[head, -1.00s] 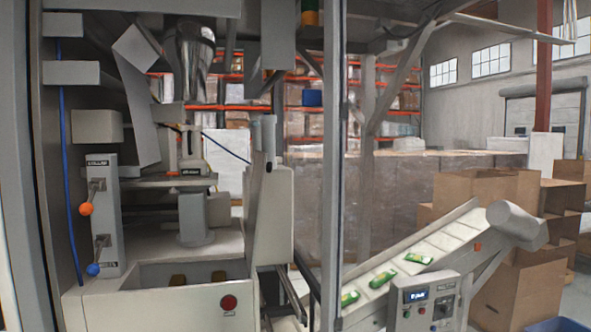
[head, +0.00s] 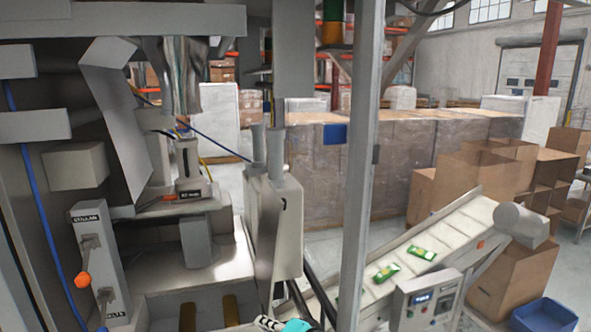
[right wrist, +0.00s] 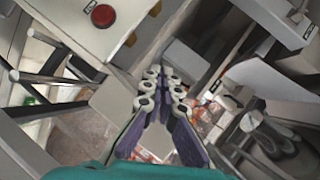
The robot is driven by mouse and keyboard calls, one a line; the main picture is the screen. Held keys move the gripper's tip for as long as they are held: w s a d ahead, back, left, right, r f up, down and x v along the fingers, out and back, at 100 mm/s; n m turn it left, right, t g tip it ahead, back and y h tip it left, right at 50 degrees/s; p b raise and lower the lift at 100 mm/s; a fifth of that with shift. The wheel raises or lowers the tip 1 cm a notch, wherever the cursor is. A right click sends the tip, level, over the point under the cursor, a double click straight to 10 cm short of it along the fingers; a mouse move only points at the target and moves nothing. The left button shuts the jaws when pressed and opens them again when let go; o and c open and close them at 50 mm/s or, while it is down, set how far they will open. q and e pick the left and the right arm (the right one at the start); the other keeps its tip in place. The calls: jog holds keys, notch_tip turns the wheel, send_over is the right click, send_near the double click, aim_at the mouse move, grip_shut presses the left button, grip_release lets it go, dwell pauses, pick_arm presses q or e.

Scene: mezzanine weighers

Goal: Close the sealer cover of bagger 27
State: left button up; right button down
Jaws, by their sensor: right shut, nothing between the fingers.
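The bagger (head: 200,270) fills the left of the head view. Inside it is a small labelled sealing unit (head: 188,175). A tilted grey panel (head: 115,105) hangs at the upper left of this unit, and an upright pale box-like panel (head: 288,225) stands to its right. I cannot tell which of these is the sealer cover, and I read no number 27. My right gripper (head: 285,323) just enters at the bottom edge. In the right wrist view its purple fingers (right wrist: 160,78) are shut and empty, near the machine's front. My left gripper is not in view.
A handle block with an orange knob (head: 82,279) stands at the left. A grey post (head: 360,150) rises right of the bagger. Beyond it are a conveyor (head: 445,235) with green packs and a control box (head: 425,300). A red button (right wrist: 102,15) shows in the right wrist view.

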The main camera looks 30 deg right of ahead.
jog(key=w+d+r+m+t+h+p, duration=0.2)
jog(key=d+r+m+p, duration=0.3)
jog(key=d+r, duration=0.4)
jog(key=w+d+r+m+t+h+p, duration=0.1)
jog(key=d+r+m+t+h+p, duration=0.2)
jog(key=d+r+p, duration=0.6)
pick_arm(q)
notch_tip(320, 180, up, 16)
jog(key=b, duration=0.1)
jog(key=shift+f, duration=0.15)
pick_arm(e)
jog(key=w+a+r+y, duration=0.1)
jog(key=w+a+r, duration=0.1)
jog(key=w, duration=0.8)
jog(key=shift+m, duration=0.4)
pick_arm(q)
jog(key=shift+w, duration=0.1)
pick_arm(e)
jog(key=shift+w+a+r, duration=0.1)
jog(key=shift+a+r, duration=0.05)
